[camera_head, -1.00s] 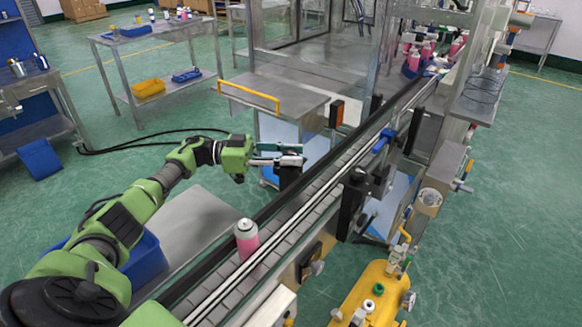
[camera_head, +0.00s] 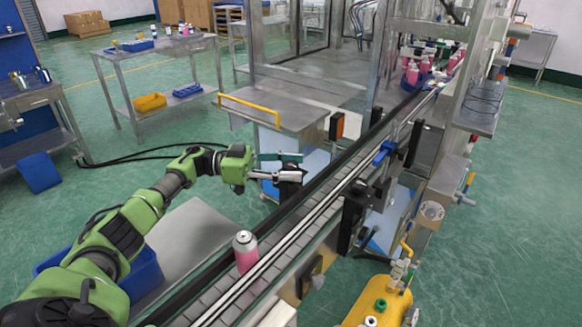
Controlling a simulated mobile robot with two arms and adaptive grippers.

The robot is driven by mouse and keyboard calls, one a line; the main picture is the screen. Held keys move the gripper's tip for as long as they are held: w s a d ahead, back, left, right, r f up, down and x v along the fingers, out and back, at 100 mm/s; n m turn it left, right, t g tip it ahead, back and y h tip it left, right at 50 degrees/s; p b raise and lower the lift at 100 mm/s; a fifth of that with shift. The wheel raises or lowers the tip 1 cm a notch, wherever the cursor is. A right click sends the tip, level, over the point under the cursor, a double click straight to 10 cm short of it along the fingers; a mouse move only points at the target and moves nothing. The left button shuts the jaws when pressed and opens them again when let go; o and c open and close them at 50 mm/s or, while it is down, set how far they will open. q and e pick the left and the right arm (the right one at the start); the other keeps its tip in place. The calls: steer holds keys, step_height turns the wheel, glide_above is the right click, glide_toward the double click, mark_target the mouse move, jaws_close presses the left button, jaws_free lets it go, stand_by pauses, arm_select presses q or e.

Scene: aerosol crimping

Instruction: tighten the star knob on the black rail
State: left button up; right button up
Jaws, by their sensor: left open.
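My left gripper (camera_head: 298,167) reaches in from the left to the conveyor's left side. Its two grey fingers are spread, with nothing visible gripped between them. The black rail (camera_head: 336,155) runs along that side of the conveyor, just right of the fingertips. A small dark part (camera_head: 289,189) shows directly below and behind the fingers, beside the rail. The fingers partly cover it, so I cannot tell whether it is the star knob or whether they touch it. My right gripper is not in view.
A pink can (camera_head: 245,255) stands upright on the conveyor belt (camera_head: 285,234), nearer than the gripper. A metal table with a yellow handle (camera_head: 249,108) stands behind. A blue bin (camera_head: 145,271) lies under my left arm. A yellow tank (camera_head: 375,305) stands at lower right.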

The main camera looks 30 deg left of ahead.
arm_select(q)
steer(key=v, duration=1.2)
